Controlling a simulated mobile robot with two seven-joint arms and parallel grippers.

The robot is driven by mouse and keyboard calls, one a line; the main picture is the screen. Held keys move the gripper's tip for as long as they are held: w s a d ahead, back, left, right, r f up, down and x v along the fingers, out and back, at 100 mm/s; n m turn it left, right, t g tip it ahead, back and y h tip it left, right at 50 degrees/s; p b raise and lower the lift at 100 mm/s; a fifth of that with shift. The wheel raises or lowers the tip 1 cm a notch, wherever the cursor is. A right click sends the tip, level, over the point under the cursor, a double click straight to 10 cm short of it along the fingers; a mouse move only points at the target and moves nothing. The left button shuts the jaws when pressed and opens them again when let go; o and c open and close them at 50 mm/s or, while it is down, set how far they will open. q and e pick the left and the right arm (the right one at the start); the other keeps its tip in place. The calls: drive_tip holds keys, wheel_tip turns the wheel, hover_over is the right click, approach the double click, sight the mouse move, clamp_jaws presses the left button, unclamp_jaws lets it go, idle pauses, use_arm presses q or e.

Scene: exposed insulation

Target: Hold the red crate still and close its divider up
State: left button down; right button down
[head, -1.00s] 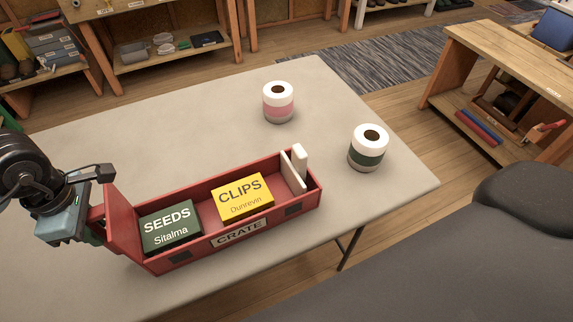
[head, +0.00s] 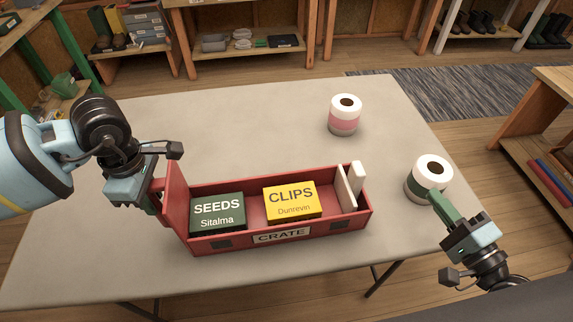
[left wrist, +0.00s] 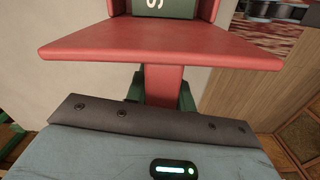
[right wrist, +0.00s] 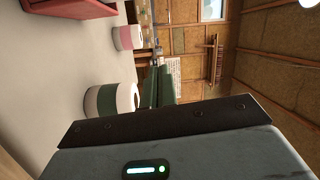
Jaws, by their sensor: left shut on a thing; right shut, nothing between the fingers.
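The red crate (head: 208,243) stands on the grey table with its long side facing me. It holds a green SEEDS box (head: 217,212) at left and a yellow CLIPS box (head: 290,203) right of it. A cream divider (head: 346,190) with an upright tab stands near the right end, a gap away from the yellow box. My left gripper (head: 158,197) is shut on the crate's handle at the left end; the left wrist view shows the red handle (left wrist: 163,86) between its fingers. My right gripper (head: 438,200) is shut and empty, right of the crate; its fingers also show in the right wrist view (right wrist: 158,82).
A white roll with a green band (head: 429,177) stands right beside my right gripper's fingertips; I cannot tell whether they touch. A roll with a pink band (head: 344,115) stands further back.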

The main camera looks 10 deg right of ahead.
sight(343, 187)
use_arm(q)
drive_tip(key=shift+s+f, duration=0.25)
drive_tip(key=shift+f, duration=0.15)
use_arm(e)
drive_tip(key=a+f, duration=0.1)
drive_tip(key=a+f+m, duration=0.1)
drive_tip(key=f, duration=0.1)
drive_tip(key=shift+s+a+g+y, duration=0.15)
drive_tip(key=shift+s+g+y, duration=0.25)
drive_tip(key=w+a, duration=0.6)
drive_tip(key=w, duration=0.3)
drive_tip(key=shift+w+a, duration=0.3)
drive_tip(key=shift+a, duration=0.05)
drive_tip(key=shift+s+a, duration=0.15)
drive_tip(key=shift+a, duration=3.45)
